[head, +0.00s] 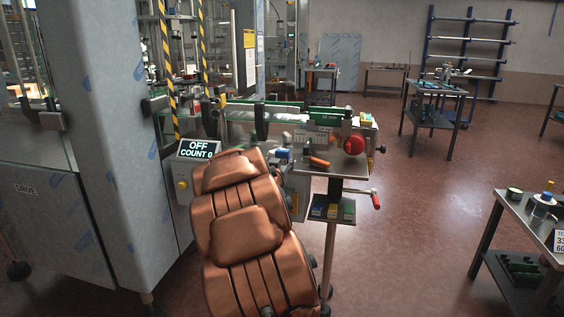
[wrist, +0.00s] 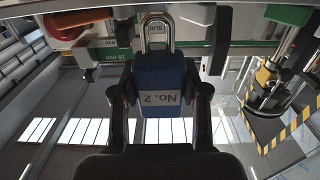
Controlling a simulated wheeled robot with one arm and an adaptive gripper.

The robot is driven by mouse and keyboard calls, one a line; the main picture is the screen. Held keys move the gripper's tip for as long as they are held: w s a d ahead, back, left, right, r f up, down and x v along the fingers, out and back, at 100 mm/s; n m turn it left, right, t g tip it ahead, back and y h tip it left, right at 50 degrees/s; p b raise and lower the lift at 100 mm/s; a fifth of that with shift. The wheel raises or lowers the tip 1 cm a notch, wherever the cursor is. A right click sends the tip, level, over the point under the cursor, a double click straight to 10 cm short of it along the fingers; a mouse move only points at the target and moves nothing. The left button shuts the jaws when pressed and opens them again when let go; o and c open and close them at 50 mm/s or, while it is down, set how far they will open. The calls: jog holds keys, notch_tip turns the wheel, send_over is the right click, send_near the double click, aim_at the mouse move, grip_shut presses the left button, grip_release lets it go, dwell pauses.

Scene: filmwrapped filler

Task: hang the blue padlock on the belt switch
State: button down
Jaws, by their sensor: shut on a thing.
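In the wrist view my gripper (wrist: 160,92) is shut on the blue padlock (wrist: 158,72), with one dark finger on each side of its body. The padlock has a pale label reading "No. 2". Its steel shackle (wrist: 155,28) points to the picture's top, near a machine edge; I cannot tell whether it touches anything. A red knob (head: 354,144), perhaps the belt switch, is at the right end of the conveyor in the head view. A red round part (wrist: 64,26) shows at the wrist view's upper left. In the head view my copper arm hides most of the gripper.
An orange cylinder (head: 319,162) lies on the small worktop by the conveyor. A display (head: 199,149) reads "OFF COUNT 0". A lower shelf (head: 345,216) holds small coloured bins. A red-handled crank (head: 376,199) sticks out at right. The floor (head: 420,220) right of it is clear.

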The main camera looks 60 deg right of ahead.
jog(key=shift+a, duration=0.15)
jog(key=shift+f, duration=0.15)
notch_tip(320, 180, down, 9)
jog(key=b, duration=0.3)
jog(key=shift+f, duration=0.15)
dwell(1.4)
jog(key=shift+f+b, duration=0.3)
jog(key=shift+f, duration=0.05)
dwell(1.1)
jog(key=c, duration=0.5)
grip_release()
jog(key=v, duration=0.7)
jog(key=shift+a, duration=0.2)
jog(key=shift+s+r, duration=0.1)
